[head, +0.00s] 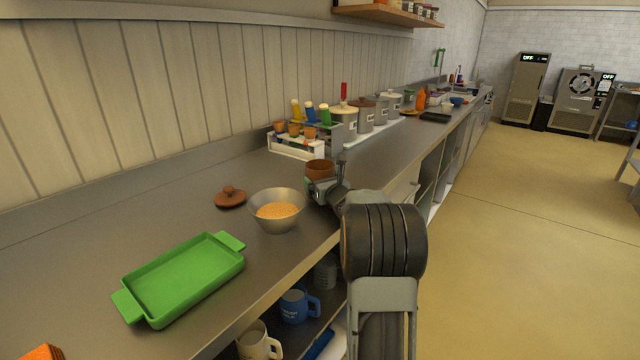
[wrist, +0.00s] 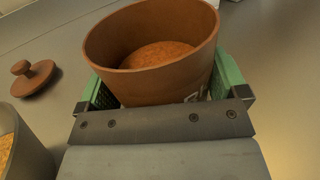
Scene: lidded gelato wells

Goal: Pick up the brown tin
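The brown tin (head: 320,168) is an open, round, reddish-brown vessel near the counter's front edge, right of the metal bowl. In the wrist view the tin (wrist: 150,50) fills the space between my fingers and holds a brown-orange content. My gripper (head: 318,184) is at the tin, with one green-padded finger on each side. In the wrist view the gripper (wrist: 165,90) shows no clear gap between pads and tin, and it looks shut on it. The tin's lower part is hidden by the gripper. Whether its base touches the counter cannot be told.
A brown knobbed lid (head: 230,197) and a metal bowl of orange grains (head: 277,209) lie left of the tin. A green tray (head: 185,279) is nearer. A white rack (head: 297,150) and lidded canisters (head: 366,117) stand behind. Mugs (head: 295,305) sit on the shelf below.

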